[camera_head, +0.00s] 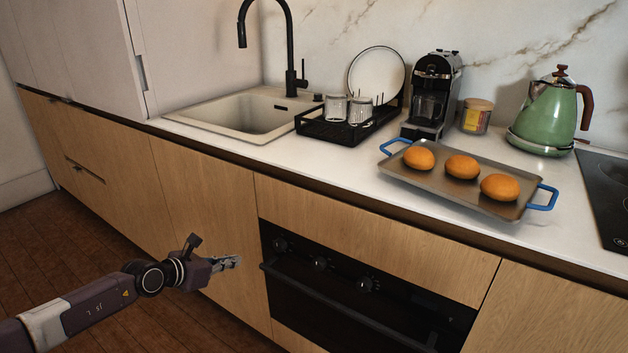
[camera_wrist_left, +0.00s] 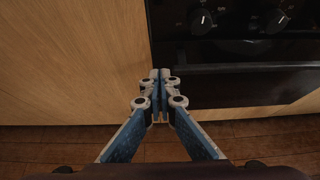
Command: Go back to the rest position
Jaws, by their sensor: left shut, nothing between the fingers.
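My left gripper (camera_head: 228,262) is in front of the lower cabinets, below the counter's front edge and left of the oven. Its fingers are together with nothing between them. In the left wrist view the gripper (camera_wrist_left: 160,76) shows its two fingertips closed side by side, with the cabinet front and the oven beyond. My left arm reaches in from the lower left of the head view. My right gripper does not show in either view.
The black oven (camera_head: 355,290) with its handle is just right of the gripper. On the counter are a sink (camera_head: 230,118), a dish rack (camera_head: 345,130), a coffee machine (camera_head: 432,95), a tray (camera_head: 425,180) with three orange-brown buns and a green kettle (camera_head: 548,115). The wooden floor (camera_head: 60,245) at left is clear.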

